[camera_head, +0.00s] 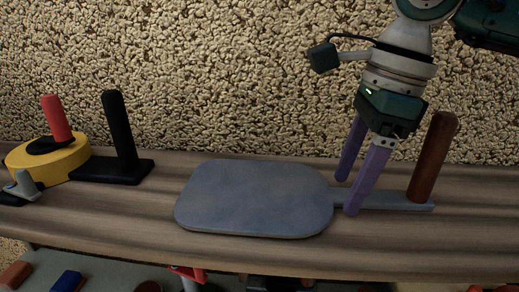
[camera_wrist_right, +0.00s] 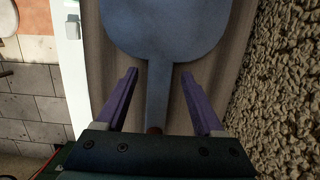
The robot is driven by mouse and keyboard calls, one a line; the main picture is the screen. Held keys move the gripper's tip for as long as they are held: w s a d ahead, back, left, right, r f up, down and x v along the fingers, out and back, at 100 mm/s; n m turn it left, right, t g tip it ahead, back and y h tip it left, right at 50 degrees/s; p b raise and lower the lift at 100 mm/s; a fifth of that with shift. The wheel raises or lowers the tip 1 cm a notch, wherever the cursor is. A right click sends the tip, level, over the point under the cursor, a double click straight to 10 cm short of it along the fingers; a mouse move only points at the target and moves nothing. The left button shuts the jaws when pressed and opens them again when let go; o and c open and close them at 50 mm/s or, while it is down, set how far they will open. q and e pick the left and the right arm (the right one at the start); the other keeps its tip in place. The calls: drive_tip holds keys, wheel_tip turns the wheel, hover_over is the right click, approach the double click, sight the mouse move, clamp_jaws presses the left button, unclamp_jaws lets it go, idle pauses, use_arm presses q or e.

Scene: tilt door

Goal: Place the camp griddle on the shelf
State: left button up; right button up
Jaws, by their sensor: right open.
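The camp griddle (camera_head: 255,197), a flat blue-grey plate with rounded corners, lies flat on the wooden shelf (camera_head: 150,225). Its narrow arm runs right to an upright brown handle (camera_head: 433,158). My right gripper (camera_head: 347,196) is open, with its purple fingers on either side of the narrow arm, between plate and handle. In the right wrist view the griddle (camera_wrist_right: 165,25) lies ahead and its narrow arm (camera_wrist_right: 158,88) passes between the open fingers (camera_wrist_right: 159,75). I cannot tell whether the fingers touch it. My left gripper is not in view.
A black tool with an upright handle (camera_head: 120,130) and a yellow round object (camera_head: 48,163) with a red handle stand left on the shelf. A rough stone wall (camera_head: 230,70) rises behind. Below the front edge are small items, including a blue block (camera_head: 66,281).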

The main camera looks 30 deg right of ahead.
drive_tip(key=shift+r, duration=0.45)
wheel_tip(320, 180, up, 11)
drive_tip(key=s+d+b, duration=0.1)
drive_tip(key=b, duration=0.1)
drive_tip(key=shift+d, duration=0.4)
drive_tip(key=shift+r, duration=0.1)
